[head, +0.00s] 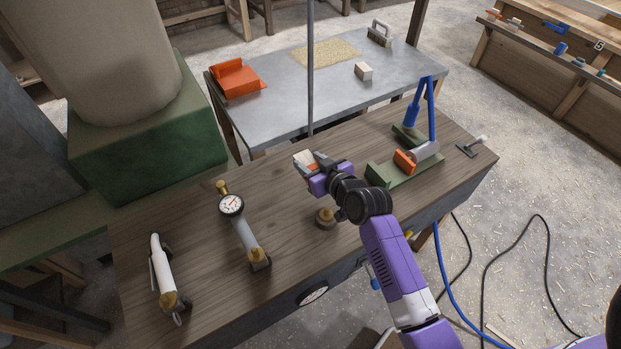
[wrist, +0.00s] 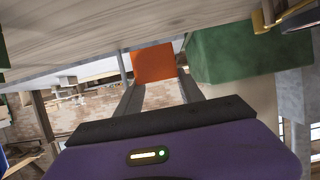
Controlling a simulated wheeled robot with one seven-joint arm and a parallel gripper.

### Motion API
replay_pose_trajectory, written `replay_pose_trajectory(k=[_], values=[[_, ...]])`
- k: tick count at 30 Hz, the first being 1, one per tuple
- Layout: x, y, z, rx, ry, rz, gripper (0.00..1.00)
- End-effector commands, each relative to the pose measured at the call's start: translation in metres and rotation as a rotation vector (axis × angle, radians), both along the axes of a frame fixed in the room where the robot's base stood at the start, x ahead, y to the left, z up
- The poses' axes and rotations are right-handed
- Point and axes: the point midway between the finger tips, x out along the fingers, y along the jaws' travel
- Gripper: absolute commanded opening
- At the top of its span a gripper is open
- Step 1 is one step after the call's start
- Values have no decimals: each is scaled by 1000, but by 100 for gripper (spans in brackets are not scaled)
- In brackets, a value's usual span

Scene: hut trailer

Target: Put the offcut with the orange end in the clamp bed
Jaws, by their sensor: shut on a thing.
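The offcut with the orange end (head: 304,157) is held at the tip of my arm above the wooden bench, its pale part facing away from my wrist. In the wrist view its orange end (wrist: 153,63) fills the gap between the fingers. My gripper (head: 308,168) is shut on it; the fingers also show in the wrist view (wrist: 156,85). The clamp bed (head: 389,173) is a green base on the bench, right of my gripper. It carries a grey cylinder, an orange pad (head: 404,161) and a blue lever (head: 431,105). My gripper is apart from it.
A gauge tool (head: 232,206) and a white-handled tool (head: 160,265) lie on the left of the bench. A small round brass-topped piece (head: 325,217) stands below my gripper. A T-shaped tool (head: 468,150) is at the right end. A thin upright pole (head: 310,70) stands behind the bench.

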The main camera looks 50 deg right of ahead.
Motion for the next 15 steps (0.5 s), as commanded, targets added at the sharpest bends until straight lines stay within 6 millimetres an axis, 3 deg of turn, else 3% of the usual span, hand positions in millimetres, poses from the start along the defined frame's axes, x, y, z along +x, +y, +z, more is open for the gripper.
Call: replay_pose_trajectory(k=[3,10,15], values=[[0,0,-22,1,1,-1,4],[0,-1,-40,-1,0,-2,4],[0,-1,-64,1,1,-1,4]])
